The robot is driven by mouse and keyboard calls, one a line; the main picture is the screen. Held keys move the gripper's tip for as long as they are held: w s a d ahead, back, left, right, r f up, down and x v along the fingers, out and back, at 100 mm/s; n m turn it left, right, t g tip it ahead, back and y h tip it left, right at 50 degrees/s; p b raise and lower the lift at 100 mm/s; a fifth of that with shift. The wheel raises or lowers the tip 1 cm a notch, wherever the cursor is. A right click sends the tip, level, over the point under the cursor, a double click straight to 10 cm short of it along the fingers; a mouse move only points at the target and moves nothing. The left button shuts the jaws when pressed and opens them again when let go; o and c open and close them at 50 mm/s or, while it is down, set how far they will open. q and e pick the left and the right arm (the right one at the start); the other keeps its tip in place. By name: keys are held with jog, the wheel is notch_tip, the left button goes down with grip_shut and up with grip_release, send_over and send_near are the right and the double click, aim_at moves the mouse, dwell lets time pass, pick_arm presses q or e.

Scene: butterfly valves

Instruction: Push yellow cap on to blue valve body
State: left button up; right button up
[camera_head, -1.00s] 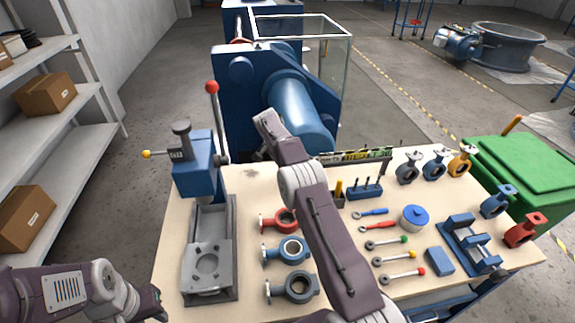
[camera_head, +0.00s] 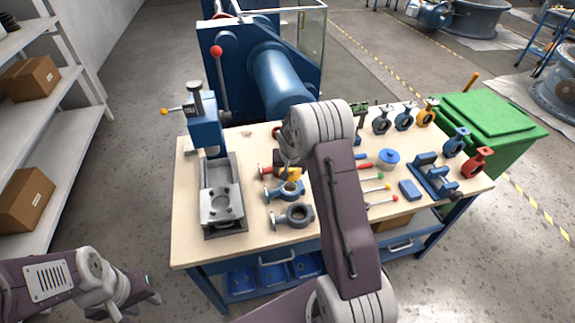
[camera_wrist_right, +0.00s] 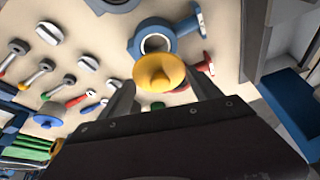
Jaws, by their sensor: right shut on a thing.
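The yellow cap (camera_wrist_right: 158,72) is between the two fingers of my right gripper (camera_wrist_right: 160,88), which is shut on it. In the head view the cap (camera_head: 295,177) shows in part beside my right arm. The blue valve body (camera_wrist_right: 140,42) lies on the table just beyond the cap in the wrist view, its ring opening partly showing. The cap overlaps its near edge in the picture; whether they touch I cannot tell. The body (camera_head: 278,193) also shows in the head view. My left gripper (camera_head: 148,288) is off the table at lower left; its jaws are unclear.
A grey valve body (camera_head: 292,215) lies in front of the blue one, and a red one (camera_head: 265,169) behind it. A press with a grey base (camera_head: 222,205) stands to the left.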

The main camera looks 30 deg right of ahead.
aim_at(290, 177)
jog(key=shift+f, duration=0.15)
jog(key=shift+f+b, duration=0.9)
jog(key=shift+f, duration=0.15)
notch_tip(290, 177, down, 3)
jog(key=shift+r+b, duration=0.15)
jog(key=shift+b, duration=0.95)
jog(key=shift+f, duration=0.2)
jog(key=shift+f+b, duration=0.15)
jog(key=shift+b, duration=0.35)
jog(key=shift+s+f+b, duration=0.15)
jog(key=shift+f+b, duration=0.8)
jog(key=shift+b, duration=0.2)
dwell(0.3)
